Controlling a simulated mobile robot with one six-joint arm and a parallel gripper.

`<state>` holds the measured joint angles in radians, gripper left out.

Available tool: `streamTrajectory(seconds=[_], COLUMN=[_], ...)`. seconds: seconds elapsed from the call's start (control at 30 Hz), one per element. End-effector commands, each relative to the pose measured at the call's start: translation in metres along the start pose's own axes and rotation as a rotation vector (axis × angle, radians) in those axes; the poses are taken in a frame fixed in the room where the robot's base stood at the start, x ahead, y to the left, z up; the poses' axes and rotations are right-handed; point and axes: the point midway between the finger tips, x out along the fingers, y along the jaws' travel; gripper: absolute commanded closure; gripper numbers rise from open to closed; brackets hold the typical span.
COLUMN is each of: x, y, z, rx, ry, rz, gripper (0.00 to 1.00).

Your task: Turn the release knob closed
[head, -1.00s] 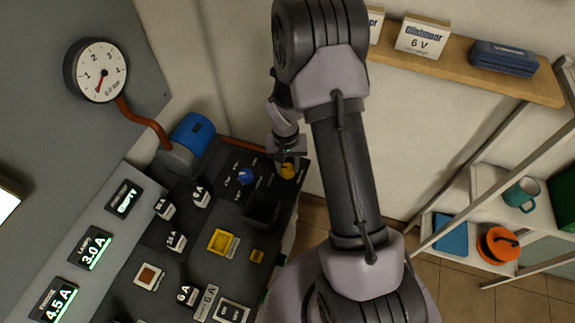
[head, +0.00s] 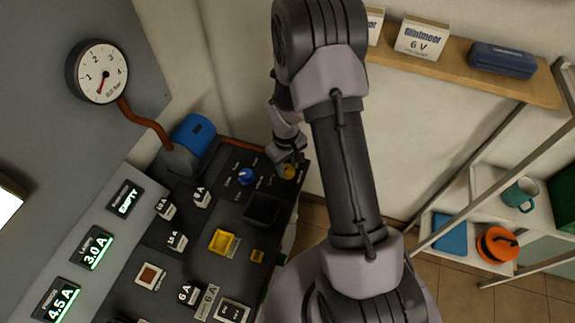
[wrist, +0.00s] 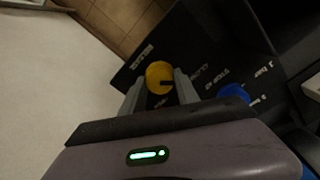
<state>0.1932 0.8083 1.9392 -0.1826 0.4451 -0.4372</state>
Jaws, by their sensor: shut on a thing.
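The yellow knob (head: 289,172), apparently the release knob, sits at the far right corner of the dark bench panel. In the wrist view the yellow knob (wrist: 158,70) has a dark pointer mark on its face, aimed to the right. My gripper (wrist: 159,84) has one finger on each side of this knob and is shut on it. In the head view my gripper (head: 287,163) comes down over the knob and partly hides it.
A blue knob (head: 246,176) with bar markings sits left of the yellow one; it also shows in the wrist view (wrist: 234,94). A dark open box (head: 262,210) stands close by.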

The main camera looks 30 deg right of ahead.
Motion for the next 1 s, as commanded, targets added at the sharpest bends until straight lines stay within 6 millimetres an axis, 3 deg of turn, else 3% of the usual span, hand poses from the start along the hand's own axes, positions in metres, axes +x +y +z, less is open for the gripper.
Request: streamTrajectory(seconds=[0.47,0.5,0.6,0.87,1.0], x=[0.000,0.000,0.000,0.000,-0.013], y=[0.000,0.000,0.000,0.000,0.000], z=[-0.001,0.000,0.000,0.000,-0.001], rx=[-0.014,-0.013,-0.013,-0.012,-0.012], ry=[0.002,0.002,0.001,0.001,0.003], rz=[0.001,0.001,0.001,0.000,0.001], gripper=[1.00,0.57,0.41,0.41,0.41])
